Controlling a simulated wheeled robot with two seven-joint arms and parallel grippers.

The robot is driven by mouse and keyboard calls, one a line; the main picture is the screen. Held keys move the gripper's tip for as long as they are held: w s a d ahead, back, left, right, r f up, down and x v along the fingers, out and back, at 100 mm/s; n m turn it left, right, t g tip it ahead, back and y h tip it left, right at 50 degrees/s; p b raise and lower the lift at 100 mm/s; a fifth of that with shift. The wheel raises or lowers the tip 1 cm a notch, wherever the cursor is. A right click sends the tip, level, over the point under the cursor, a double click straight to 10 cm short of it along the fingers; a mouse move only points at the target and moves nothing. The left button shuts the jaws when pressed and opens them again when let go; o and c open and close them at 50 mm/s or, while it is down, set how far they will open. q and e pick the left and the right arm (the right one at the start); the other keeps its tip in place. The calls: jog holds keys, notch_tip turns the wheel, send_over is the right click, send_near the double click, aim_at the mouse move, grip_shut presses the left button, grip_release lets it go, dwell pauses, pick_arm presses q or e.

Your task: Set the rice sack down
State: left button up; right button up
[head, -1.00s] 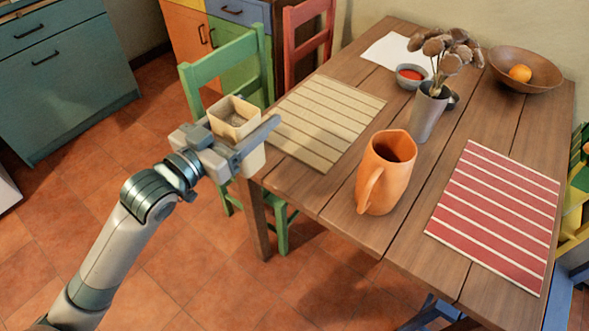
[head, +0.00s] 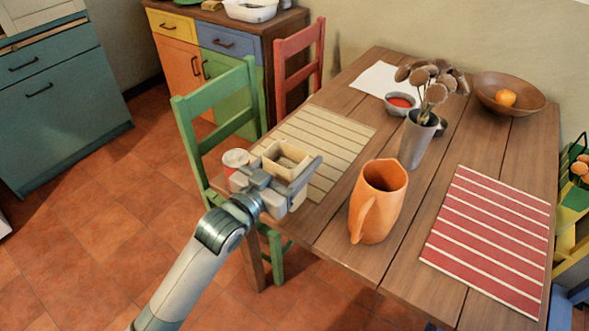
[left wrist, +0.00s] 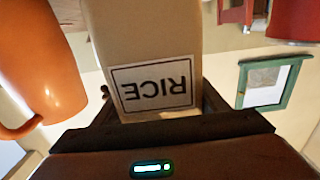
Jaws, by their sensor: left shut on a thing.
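The rice sack (head: 289,157) is a cream, open-topped bag, upright, with pale contents visible in its top. My left gripper (head: 284,184) is shut on it, near the left end of the table. In the left wrist view the sack (left wrist: 145,35) fills the space between the fingers, its RICE label upside down in the picture. In the head view the gripper hides the sack's lower part, so I cannot tell whether its base touches the table (head: 335,225). My right gripper is not in view.
A red-and-white can (head: 236,158) stands close to the left of the sack. A beige striped placemat (head: 325,140) lies behind it, and an orange jug (head: 378,205) stands to the right. A green chair (head: 215,115) is at the table's left end.

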pick_arm(q)
notch_tip(320, 180, down, 3)
jog(key=shift+r, duration=0.15)
jog(key=shift+f, duration=0.6)
jog(key=shift+f, duration=0.15)
jog(key=o, duration=1.4)
